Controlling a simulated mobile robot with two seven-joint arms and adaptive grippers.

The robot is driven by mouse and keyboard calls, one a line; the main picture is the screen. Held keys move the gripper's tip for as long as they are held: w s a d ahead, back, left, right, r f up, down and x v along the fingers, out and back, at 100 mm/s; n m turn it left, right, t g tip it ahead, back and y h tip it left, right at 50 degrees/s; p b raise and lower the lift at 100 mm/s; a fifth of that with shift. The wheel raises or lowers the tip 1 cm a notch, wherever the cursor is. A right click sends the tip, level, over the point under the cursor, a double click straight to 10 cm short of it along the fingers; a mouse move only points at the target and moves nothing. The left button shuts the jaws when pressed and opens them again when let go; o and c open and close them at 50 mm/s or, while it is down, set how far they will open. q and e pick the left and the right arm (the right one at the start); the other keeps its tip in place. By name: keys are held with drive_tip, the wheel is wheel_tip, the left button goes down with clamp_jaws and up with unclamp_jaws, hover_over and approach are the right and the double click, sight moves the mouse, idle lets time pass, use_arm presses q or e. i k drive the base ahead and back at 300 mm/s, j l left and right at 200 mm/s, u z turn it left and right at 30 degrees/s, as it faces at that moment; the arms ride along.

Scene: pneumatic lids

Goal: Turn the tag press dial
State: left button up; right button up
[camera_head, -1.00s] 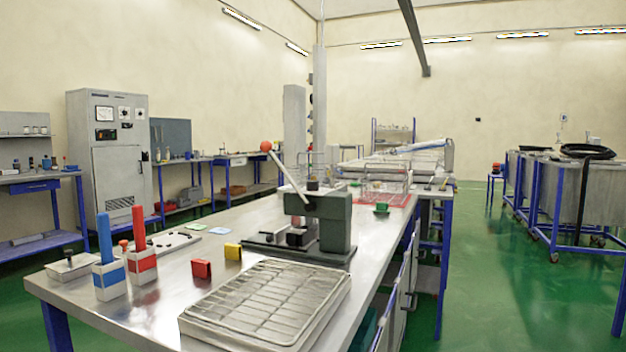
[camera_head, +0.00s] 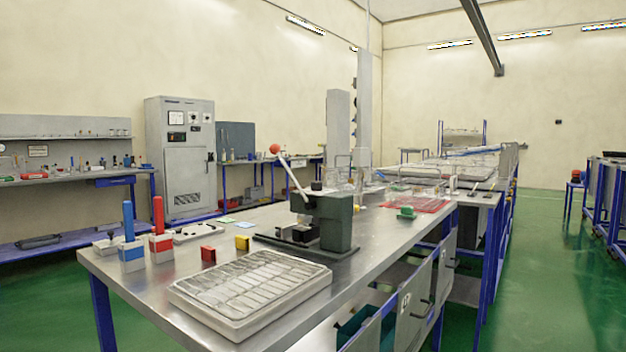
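The tag press (camera_head: 324,218) is a dark grey-green machine on the steel workbench (camera_head: 372,242), with a pale lever (camera_head: 296,180) tilted up to the left and ending in a red ball knob (camera_head: 275,149). A dark round part (camera_head: 316,186) sits on top of the press; I cannot tell whether it is the dial. Neither of my grippers shows in the head view.
A grey slotted tray (camera_head: 250,290) lies at the bench's near edge. Red (camera_head: 208,255) and yellow (camera_head: 242,243) blocks, a blue-handled stamp (camera_head: 130,245) and a red-handled stamp (camera_head: 160,230) stand left. A green block (camera_head: 406,213) is right. Open drawers (camera_head: 412,290) jut below the bench's right side.

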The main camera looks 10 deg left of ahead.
sight(315, 185)
drive_tip(key=i+l+u, duration=0.25)
drive_tip(key=l, duration=0.3)
drive_tip(key=l+u, duration=0.25)
drive_tip(key=l, duration=0.25)
drive_tip(key=i+l+u, duration=0.15)
drive_tip(key=l, duration=0.2)
drive_tip(key=i+l+u, duration=0.1)
drive_tip(key=l, duration=0.3)
drive_tip(key=i+l+u, duration=0.15)
drive_tip(key=l, duration=0.2)
